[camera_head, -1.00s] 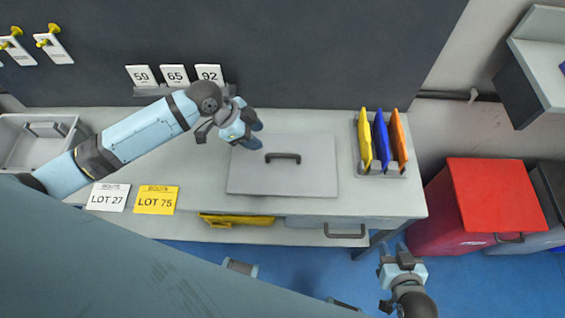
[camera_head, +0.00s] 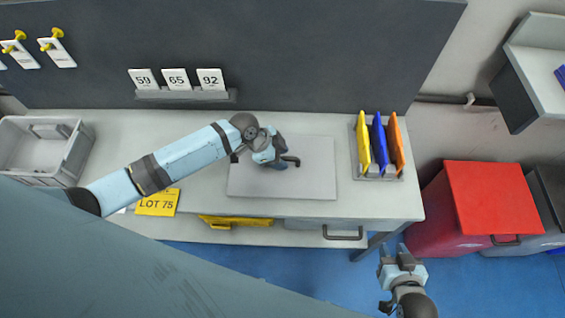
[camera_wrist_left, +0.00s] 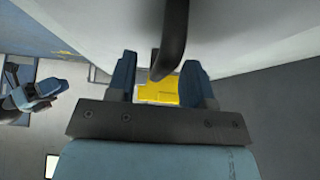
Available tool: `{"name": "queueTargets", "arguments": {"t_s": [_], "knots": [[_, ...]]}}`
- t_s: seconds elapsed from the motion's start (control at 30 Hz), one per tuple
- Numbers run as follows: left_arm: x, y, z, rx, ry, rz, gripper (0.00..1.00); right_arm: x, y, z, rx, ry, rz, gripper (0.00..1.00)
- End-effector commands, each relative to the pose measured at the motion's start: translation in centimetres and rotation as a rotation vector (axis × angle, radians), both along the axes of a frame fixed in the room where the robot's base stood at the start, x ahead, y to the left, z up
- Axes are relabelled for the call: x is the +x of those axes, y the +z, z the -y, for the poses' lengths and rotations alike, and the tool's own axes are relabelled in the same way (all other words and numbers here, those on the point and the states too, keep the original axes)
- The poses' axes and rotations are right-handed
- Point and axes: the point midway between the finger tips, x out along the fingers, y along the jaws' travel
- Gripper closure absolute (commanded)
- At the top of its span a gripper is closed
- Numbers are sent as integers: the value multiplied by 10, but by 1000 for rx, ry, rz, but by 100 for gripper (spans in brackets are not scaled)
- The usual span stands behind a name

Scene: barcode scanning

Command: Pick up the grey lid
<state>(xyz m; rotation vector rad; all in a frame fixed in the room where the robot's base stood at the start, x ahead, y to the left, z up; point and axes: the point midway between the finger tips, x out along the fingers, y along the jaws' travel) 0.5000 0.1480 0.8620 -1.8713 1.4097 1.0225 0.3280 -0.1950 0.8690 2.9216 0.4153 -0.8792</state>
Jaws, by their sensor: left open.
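The grey lid (camera_head: 315,182) is a flat square panel lying on the workbench. Its dark handle (camera_head: 291,161) stands up near the middle and is partly covered by my left gripper. My left gripper (camera_head: 281,156) is over the lid at the handle. In the left wrist view the left gripper (camera_wrist_left: 160,85) is open, and the handle (camera_wrist_left: 172,38) reaches down between its two blue fingers. Contact between fingers and handle cannot be made out. My right gripper (camera_head: 397,255) is empty and looks open, in front of the bench at the lower right.
A grey crate (camera_head: 35,180) stands at the left end of the bench (camera_head: 120,128). A rack of yellow, blue and orange panels (camera_head: 379,145) stands right of the lid. A yellow LOT 75 card (camera_head: 158,201) lies in front. A red bin (camera_head: 490,200) stands right of the bench.

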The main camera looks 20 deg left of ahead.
Motion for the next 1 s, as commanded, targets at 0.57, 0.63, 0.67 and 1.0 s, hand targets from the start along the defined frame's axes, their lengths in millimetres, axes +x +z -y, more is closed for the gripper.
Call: {"name": "queueTargets", "arguments": {"t_s": [0.57, 0.63, 0.67, 1.0], "knots": [[2, -10, 6, 1, 1, 0, 100, 0, 1, 0, -1, 0, 0, 66], [2, -10, 6, 0, 1, 2, 100, 0, 1, 0, -1, 1, -1, 66], [2, -10, 6, 0, 1, 2, 100, 0, 1, 0, -1, 1, -1, 66], [3, -2, 6, -1, 0, 4, 100, -1, 1, -1, 1, 2, 0, 66]]}}
